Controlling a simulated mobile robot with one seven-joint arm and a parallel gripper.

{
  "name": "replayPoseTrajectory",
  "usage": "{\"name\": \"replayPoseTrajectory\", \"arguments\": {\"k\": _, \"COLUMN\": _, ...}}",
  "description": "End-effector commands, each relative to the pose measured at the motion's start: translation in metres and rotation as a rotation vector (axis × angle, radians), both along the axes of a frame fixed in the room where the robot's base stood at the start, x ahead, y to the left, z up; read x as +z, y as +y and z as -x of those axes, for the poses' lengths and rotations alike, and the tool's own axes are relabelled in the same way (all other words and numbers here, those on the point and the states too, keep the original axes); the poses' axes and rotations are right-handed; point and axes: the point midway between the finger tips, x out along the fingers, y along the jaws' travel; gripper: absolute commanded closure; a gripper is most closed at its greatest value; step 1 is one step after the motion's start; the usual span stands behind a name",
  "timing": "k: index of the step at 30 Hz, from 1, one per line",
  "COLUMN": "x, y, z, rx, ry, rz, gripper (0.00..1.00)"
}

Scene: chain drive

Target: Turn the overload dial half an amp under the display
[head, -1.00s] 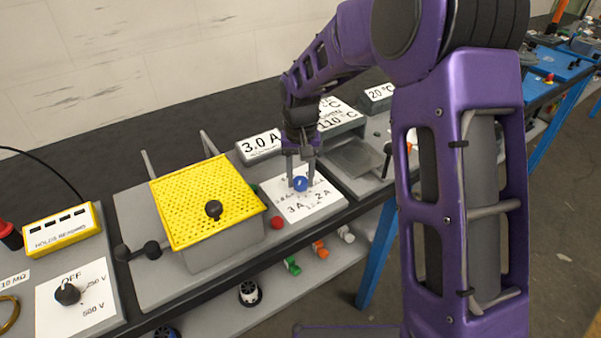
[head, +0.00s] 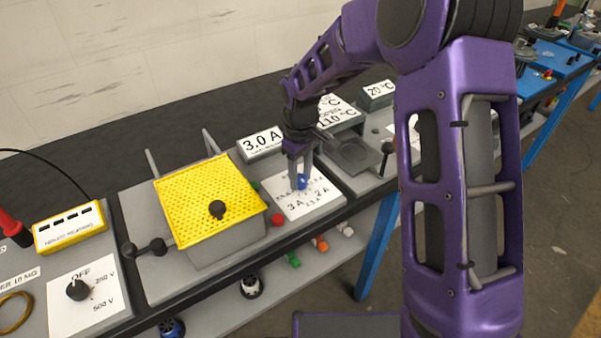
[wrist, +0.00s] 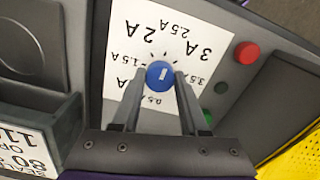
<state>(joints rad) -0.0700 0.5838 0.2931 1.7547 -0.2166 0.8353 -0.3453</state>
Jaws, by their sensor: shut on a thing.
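The overload dial is a blue round knob (wrist: 160,74) with a white mark, on a white scale plate (wrist: 185,45) with amp labels. In the wrist view its mark runs roughly up the picture, towards the 2 A and 2.5 A labels; the exact reading is unclear. My gripper (wrist: 159,78) is shut on the knob, one finger on each side. In the head view my gripper (head: 298,183) comes down on the knob (head: 302,181) from above and partly hides it. The display (head: 262,142) behind the plate reads 3.0 A.
A yellow mesh guard (head: 205,195) with a black knob stands left of the plate. A red button (head: 277,220) and a green one (wrist: 208,117) sit beside the plate. A grey unit with a black-knobbed lever (head: 387,150) is at the right.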

Motion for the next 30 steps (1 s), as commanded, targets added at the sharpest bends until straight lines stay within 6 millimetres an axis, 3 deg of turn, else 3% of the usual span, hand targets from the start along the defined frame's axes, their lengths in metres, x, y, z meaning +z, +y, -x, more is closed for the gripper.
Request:
{"name": "replayPoseTrajectory", "arguments": {"k": 19, "x": 0.0009, "y": 0.0002, "z": -0.0009, "rx": 0.048, "ry": -0.004, "rz": -0.001, "gripper": 1.00}}
{"name": "replayPoseTrajectory", "arguments": {"k": 20, "x": 0.0009, "y": 0.0002, "z": -0.0009, "rx": 0.048, "ry": -0.003, "rz": -0.002, "gripper": 0.51}}
{"name": "replayPoseTrajectory", "arguments": {"k": 21, "x": 0.0009, "y": 0.0002, "z": -0.0008, "rx": 0.048, "ry": -0.002, "rz": -0.001, "gripper": 0.44}}
{"name": "replayPoseTrajectory", "arguments": {"k": 24, "x": 0.0007, "y": 0.0001, "z": -0.0006, "rx": 0.048, "ry": -0.002, "rz": -0.001, "gripper": 0.27}}
{"name": "replayPoseTrajectory", "arguments": {"k": 30, "x": 0.0003, "y": 0.0001, "z": -0.0004, "rx": 0.047, "ry": -0.001, "rz": 0.000, "gripper": 0.27}}
